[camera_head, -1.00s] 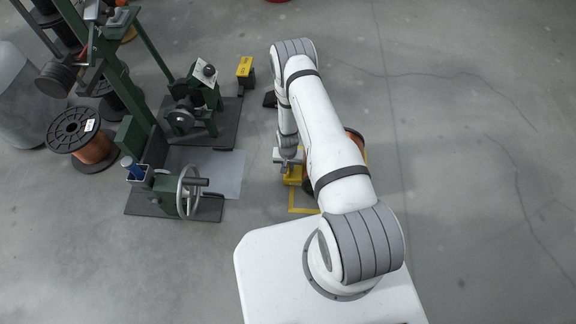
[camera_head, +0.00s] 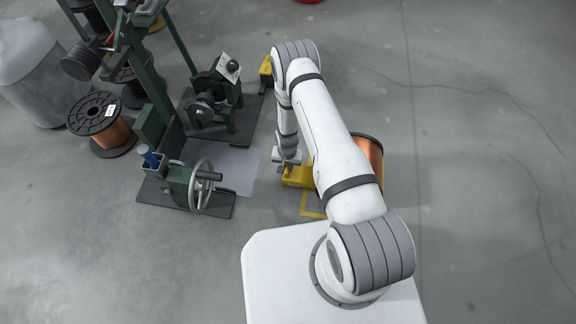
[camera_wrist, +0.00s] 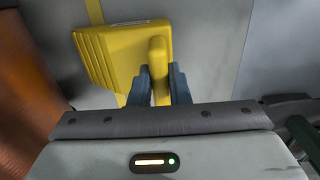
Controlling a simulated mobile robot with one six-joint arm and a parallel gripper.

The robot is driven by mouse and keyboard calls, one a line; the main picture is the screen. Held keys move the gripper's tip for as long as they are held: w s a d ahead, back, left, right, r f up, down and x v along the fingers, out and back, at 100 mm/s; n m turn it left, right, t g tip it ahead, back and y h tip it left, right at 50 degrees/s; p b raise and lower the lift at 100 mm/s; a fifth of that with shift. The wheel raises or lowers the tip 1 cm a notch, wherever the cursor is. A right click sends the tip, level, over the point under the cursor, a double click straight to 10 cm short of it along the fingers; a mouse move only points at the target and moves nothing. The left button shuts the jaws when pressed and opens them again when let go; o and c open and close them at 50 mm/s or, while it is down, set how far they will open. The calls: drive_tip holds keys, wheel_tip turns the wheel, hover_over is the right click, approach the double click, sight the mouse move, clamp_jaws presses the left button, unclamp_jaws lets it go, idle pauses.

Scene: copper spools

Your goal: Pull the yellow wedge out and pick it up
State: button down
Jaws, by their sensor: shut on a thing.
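The yellow wedge (camera_head: 297,178) is by the floor beside the copper spool (camera_head: 370,155), partly covered by my arm in the head view. In the wrist view the wedge (camera_wrist: 115,55) has a ribbed side, a pale label and an upright handle. My gripper (camera_wrist: 160,88) is shut on that handle, one dark finger on each side. In the head view my gripper (camera_head: 287,166) is at the wedge's left end. The spool (camera_wrist: 25,120) fills the left edge of the wrist view, apart from the wedge. I cannot tell whether the wedge touches the floor.
A green machine with a handwheel (camera_head: 202,188) stands to the left on dark plates. Another copper spool (camera_head: 100,125) is farther left. A yellow floor outline (camera_head: 312,213) lies in front of the wedge. The floor on the right is clear.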

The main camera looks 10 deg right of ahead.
drive_tip(key=c, duration=1.3)
unclamp_jaws()
drive_tip(key=shift+r, duration=0.1)
wheel_tip(320, 180, up, 8)
drive_tip(key=p, duration=0.3)
drive_tip(key=shift+f, duration=0.2)
